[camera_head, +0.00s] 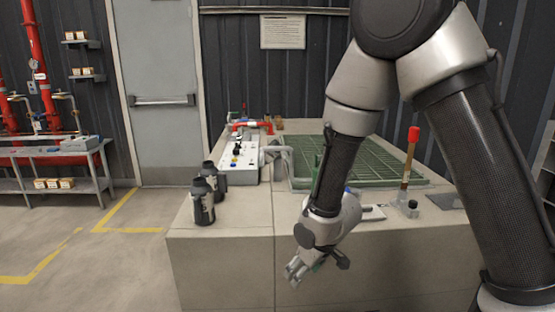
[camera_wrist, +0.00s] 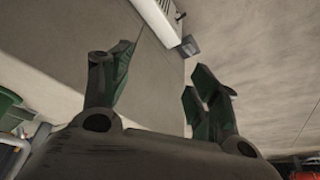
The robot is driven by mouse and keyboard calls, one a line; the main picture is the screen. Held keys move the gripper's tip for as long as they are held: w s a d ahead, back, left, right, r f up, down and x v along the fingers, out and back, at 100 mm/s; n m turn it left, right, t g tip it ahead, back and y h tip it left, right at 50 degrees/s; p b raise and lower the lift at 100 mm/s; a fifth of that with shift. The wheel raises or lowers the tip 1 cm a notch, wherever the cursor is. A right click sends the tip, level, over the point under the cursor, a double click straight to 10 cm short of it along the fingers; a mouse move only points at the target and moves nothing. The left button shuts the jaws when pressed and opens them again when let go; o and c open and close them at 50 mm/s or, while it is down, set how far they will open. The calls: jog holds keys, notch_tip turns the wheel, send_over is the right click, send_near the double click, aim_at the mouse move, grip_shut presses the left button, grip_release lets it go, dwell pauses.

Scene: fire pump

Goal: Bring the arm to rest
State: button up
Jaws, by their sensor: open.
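My arm reaches down from the upper right in the head view, bent, with its wrist in front of the concrete block's (camera_head: 225,262) front face. My gripper (camera_head: 295,272) hangs below the block's top edge and points down to the left. In the wrist view my gripper (camera_wrist: 160,85) has its dark green fingers spread wide apart. Nothing is between them. A part of the block's top is hidden behind my arm.
Dark bottles (camera_head: 202,200) stand near the block's left corner, beside a white control panel (camera_head: 237,158). A green grating (camera_head: 375,160) and a red-topped upright tube (camera_head: 408,160) are behind my arm. Shelves (camera_head: 60,160) stand at left. The floor at left is open.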

jog(key=s+d+r+m+h, duration=0.1)
jog(key=s+d+r+m, duration=0.1)
jog(key=s+d+r, duration=0.4)
jog(key=s+d+r+m+h, duration=0.1)
jog(key=s+d+r+m, duration=0.2)
jog(key=d+r, duration=1)
jog(key=s+d+r+m+t+h, duration=0.1)
jog(key=s+d+r+m, duration=0.2)
jog(key=s+d+r, duration=0.5)
jog(key=shift+s+d+r, duration=0.4)
jog(key=shift+d+r, duration=0.35)
jog(key=shift+d, duration=0.45)
